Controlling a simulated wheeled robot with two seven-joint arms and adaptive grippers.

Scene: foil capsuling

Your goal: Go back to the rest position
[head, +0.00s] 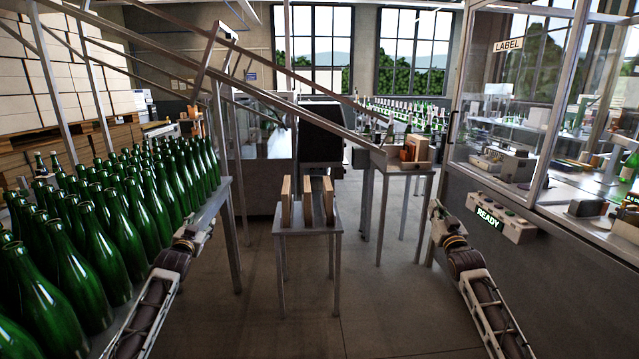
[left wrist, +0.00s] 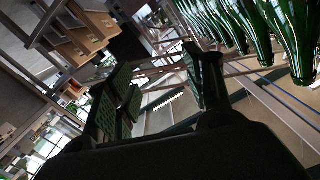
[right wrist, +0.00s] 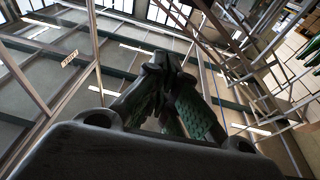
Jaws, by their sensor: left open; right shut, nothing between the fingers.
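My left gripper (head: 204,222) is at the end of the arm that comes in from the left, beside the rows of green bottles (head: 112,238). In the left wrist view its fingers (left wrist: 160,85) stand wide apart with nothing between them. My right gripper (head: 435,207) is raised in front of the glazed machine on the right, near its READY panel (head: 489,220). In the right wrist view its fingertips (right wrist: 168,65) meet and hold nothing. Both grippers are small in the head view.
A small table (head: 306,228) with upright wooden pieces (head: 308,199) stands between my arms. Behind it to the right is another stand (head: 400,163) with a wooden box. The labelling machine (head: 545,130) bounds the right side. The floor (head: 370,290) in front is clear.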

